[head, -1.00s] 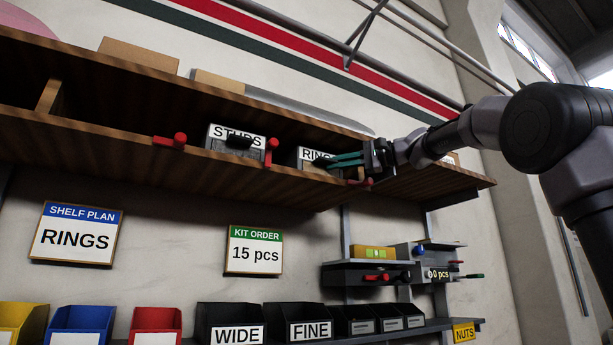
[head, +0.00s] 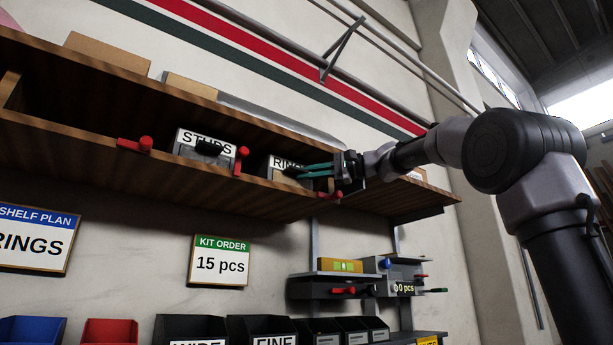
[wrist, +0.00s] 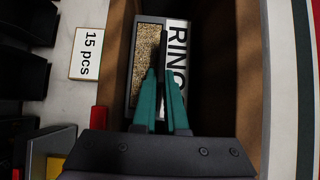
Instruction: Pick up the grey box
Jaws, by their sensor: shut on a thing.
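The grey box labelled RINGS (head: 279,161) sits in the wooden wall shelf, tilted in the picture and partly hidden by my gripper. In the wrist view the grey box (wrist: 138,71) shows a grainy tan content beside its white label. My gripper (head: 291,171) reaches in from the right with teal fingers. In the wrist view my gripper (wrist: 161,74) is shut on a thin dark tab at the box's front. A second grey box labelled STUDS (head: 205,149) with a black tab stands to the left in the same shelf.
The shelf's front board (head: 110,160) carries red knobs (head: 241,160) near the boxes. A KIT ORDER sign (head: 219,261) reading 15 pcs hangs below. Lower down are black bins (head: 190,329) and a small rack with a yellow item (head: 341,266). The shelf is empty at left.

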